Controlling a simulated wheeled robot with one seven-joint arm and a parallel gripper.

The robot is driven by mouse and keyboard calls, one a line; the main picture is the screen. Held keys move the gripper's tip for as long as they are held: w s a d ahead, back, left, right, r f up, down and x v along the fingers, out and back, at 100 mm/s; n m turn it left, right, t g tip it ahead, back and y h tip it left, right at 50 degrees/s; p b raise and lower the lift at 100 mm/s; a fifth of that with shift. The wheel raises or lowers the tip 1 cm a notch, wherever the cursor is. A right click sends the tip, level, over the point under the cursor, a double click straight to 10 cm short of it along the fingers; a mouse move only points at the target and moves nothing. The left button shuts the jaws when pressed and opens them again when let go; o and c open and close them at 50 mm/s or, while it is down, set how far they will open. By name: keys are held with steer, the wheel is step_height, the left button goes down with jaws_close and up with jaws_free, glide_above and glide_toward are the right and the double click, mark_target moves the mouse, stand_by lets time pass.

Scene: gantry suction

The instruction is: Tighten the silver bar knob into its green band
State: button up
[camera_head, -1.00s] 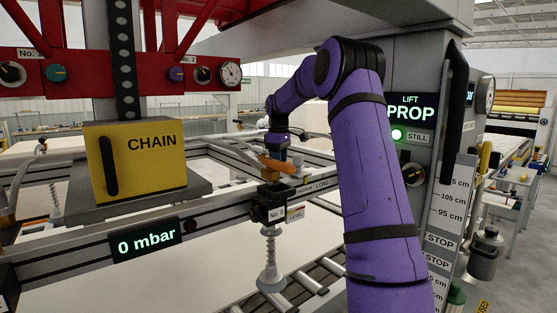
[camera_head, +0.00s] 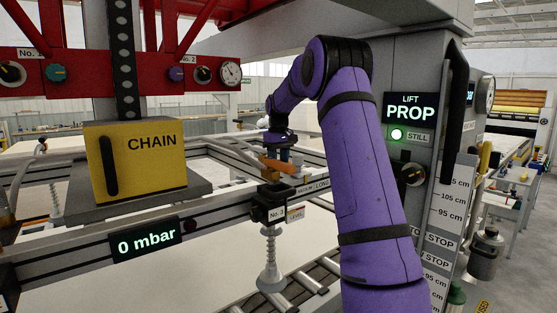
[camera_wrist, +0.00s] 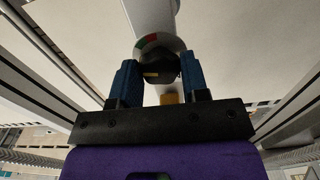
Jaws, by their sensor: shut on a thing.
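In the wrist view my gripper (camera_wrist: 160,76) has its two blue fingers on either side of a dark knob (camera_wrist: 160,66), shut on it. The knob looks dark here rather than silver. In the head view my gripper (camera_head: 281,150) is small, above the rail by the orange lever (camera_head: 277,165); the knob is hidden there.
The No. 3 suction cup (camera_head: 270,278) hangs below the front rail (camera_head: 100,250). A yellow CHAIN box (camera_head: 135,165) stands left on the frame. A column with the LIFT PROP display (camera_head: 410,108) stands right, close to my arm. The pressure display (camera_head: 146,241) reads 0 mbar.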

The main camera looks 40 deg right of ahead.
steer(key=shift+m, duration=0.4)
steer(key=o, duration=0.9)
steer(key=shift+r, duration=0.1)
step_height(320, 180, up, 11)
steer(key=shift+f, duration=0.15)
